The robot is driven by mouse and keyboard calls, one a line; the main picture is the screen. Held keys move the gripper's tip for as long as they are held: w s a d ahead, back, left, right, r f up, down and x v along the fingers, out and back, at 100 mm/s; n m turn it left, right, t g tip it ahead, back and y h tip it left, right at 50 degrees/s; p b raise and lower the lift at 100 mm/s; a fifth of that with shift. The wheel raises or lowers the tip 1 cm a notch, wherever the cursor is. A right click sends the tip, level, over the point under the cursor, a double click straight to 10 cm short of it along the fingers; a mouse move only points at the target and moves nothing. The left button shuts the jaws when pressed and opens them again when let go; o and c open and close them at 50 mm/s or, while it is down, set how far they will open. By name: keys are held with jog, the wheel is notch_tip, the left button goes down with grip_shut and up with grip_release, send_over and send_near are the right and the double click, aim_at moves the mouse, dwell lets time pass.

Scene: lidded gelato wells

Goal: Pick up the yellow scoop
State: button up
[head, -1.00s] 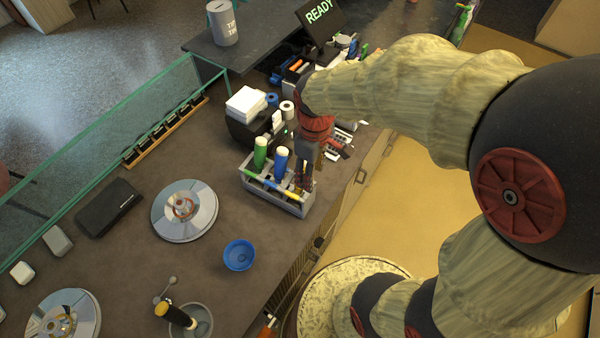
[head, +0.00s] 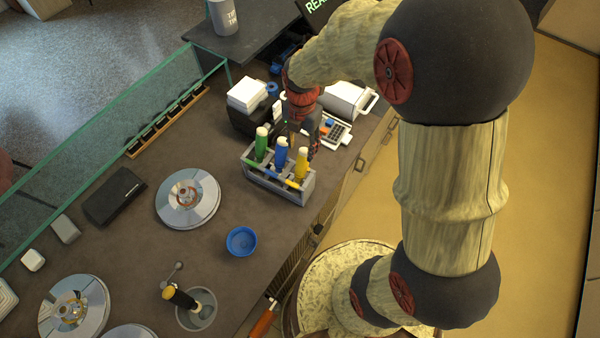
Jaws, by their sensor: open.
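The yellow scoop (head: 301,165) stands upright in the right-hand slot of a grey caddy (head: 272,186), with its yellow handle up. A green-handled scoop (head: 262,144) and a blue-handled scoop (head: 281,153) stand beside it to the left. The lower parts of the scoops are hidden in the caddy. My gripper (head: 312,146) is open and points down just behind the caddy, close to the yellow handle. It is partly hidden by the handles, and I cannot tell whether it touches them.
Round lidded wells (head: 188,197) sit on the counter to the left. A blue bowl (head: 241,241) and a grey cup (head: 196,314) with a dark-handled tool stand in front. A keypad terminal (head: 335,132) and a white-and-grey device (head: 348,98) stand behind the caddy.

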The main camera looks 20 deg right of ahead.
aim_at(302, 159)
jog(key=shift+s+f+p, duration=0.2)
jog(key=shift+f+p, duration=0.35)
jog(key=shift+f, duration=3.35)
jog(key=shift+c, duration=1.4)
jog(key=c, duration=0.7)
grip_shut()
